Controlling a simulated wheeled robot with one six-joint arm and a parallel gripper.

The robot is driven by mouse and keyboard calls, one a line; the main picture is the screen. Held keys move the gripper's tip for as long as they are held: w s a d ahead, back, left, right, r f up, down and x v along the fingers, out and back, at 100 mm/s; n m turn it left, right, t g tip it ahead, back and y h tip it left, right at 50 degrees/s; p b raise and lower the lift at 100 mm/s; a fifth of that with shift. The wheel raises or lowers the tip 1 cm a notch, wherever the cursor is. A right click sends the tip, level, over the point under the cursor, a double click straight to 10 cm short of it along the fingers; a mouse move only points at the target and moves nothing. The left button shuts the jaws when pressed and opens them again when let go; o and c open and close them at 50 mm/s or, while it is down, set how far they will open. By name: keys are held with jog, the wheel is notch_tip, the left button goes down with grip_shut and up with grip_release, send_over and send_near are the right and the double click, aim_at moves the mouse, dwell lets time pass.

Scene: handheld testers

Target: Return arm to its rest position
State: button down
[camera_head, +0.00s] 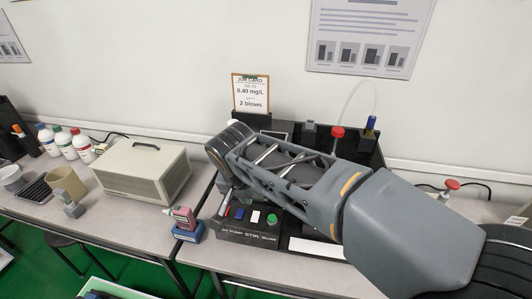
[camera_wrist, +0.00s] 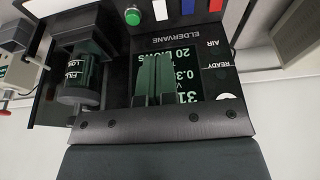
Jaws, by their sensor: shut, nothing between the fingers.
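My arm (camera_head: 285,175) reaches in from the lower right of the head view, over the dark tester station (camera_head: 250,238). Its wrist end is above the station's left part, and the fingers are hidden there. In the wrist view my gripper (camera_wrist: 154,62) shows as two dark fingers side by side, shut and empty. They stand in front of the station's lit display (camera_wrist: 190,75), whose upside-down text is partly covered. I cannot tell whether the fingers touch anything.
A job card (camera_head: 250,93) stands behind the station. A red-topped post (camera_head: 337,133) and a blue-topped item (camera_head: 370,124) stand close behind my arm. A pink handheld tester (camera_head: 184,217) sits in a blue holder, left. A beige box (camera_head: 143,172) and bottles (camera_head: 81,143) stand farther left.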

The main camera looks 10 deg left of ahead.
jog(key=s+d+r+p, duration=0.1)
jog(key=d+p, duration=0.3)
jog(key=d, duration=1)
jog(key=s+d+r+p, duration=0.1)
jog(key=s+d+p, duration=0.2)
jog(key=d, duration=1.2)
jog(key=shift+s+p, duration=0.4)
jog(key=shift+s, duration=0.05)
